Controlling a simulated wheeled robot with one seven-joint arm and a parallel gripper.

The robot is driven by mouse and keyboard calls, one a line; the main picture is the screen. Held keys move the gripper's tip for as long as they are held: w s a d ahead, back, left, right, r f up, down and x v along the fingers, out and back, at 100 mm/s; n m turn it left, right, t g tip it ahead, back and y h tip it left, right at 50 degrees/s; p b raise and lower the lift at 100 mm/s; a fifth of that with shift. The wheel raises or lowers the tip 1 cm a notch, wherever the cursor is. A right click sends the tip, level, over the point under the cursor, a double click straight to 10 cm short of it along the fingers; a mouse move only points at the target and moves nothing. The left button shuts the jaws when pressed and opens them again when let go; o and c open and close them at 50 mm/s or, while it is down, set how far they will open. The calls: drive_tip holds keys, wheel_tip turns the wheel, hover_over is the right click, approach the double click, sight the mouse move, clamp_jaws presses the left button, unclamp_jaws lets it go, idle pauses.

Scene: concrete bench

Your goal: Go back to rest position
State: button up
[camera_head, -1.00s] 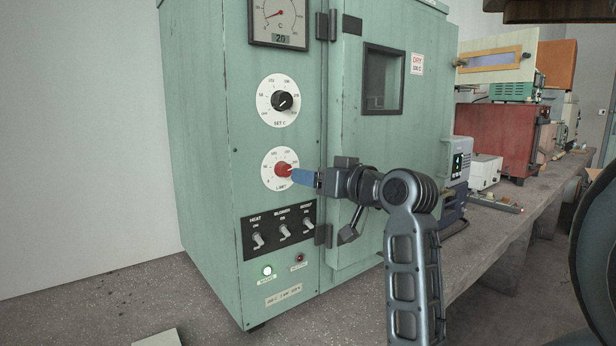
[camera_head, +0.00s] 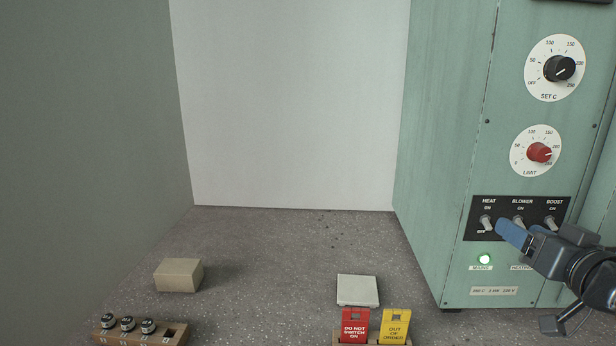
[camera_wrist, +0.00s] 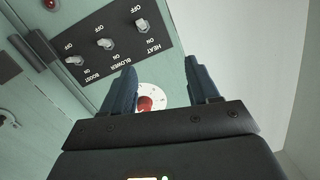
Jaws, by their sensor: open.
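My gripper (camera_head: 518,232) shows at the right edge of the head view, its blue fingers in front of the switch panel of the green oven (camera_head: 440,130). In the wrist view its two fingers (camera_wrist: 163,75) stand apart with nothing held between them. The red LIMIT knob (camera_head: 539,153) is above the gripper in the head view, and shows between the fingers in the wrist view (camera_wrist: 145,103). The black SET C knob (camera_head: 559,68) is higher up. The HEAT switch (camera_head: 487,223) and BLOWER switch (camera_head: 518,221) show; BOOST is partly hidden by the gripper in the head view.
On the bench (camera_head: 270,250) lie a tan block (camera_head: 178,275), a pale square plate (camera_head: 358,290), a wooden rack (camera_head: 105,335) with several dark-topped pieces, and a red tag (camera_head: 355,325) beside a yellow tag (camera_head: 396,325). Walls close off the left and back. A lit lamp (camera_head: 484,259) sits below the switches.

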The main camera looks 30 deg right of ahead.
drive_tip(key=s+a+f+n+y, duration=0.1)
drive_tip(key=s+a+f, duration=0.2)
drive_tip(key=a+f, duration=0.5)
drive_tip(key=s+a+f+n+y, duration=0.15)
drive_tip(key=s+a+f, duration=0.35)
drive_tip(key=a, duration=0.6)
drive_tip(key=s+a+f+n+y, duration=0.1)
drive_tip(key=s+a+n+y, duration=0.4)
drive_tip(key=s+a, duration=0.7)
drive_tip(key=s, duration=0.4)
drive_tip(key=shift+a+f, duration=0.15)
drive_tip(key=shift+f, duration=0.05)
drive_tip(key=shift+s+n, duration=0.1)
drive_tip(key=shift+n, duration=0.15)
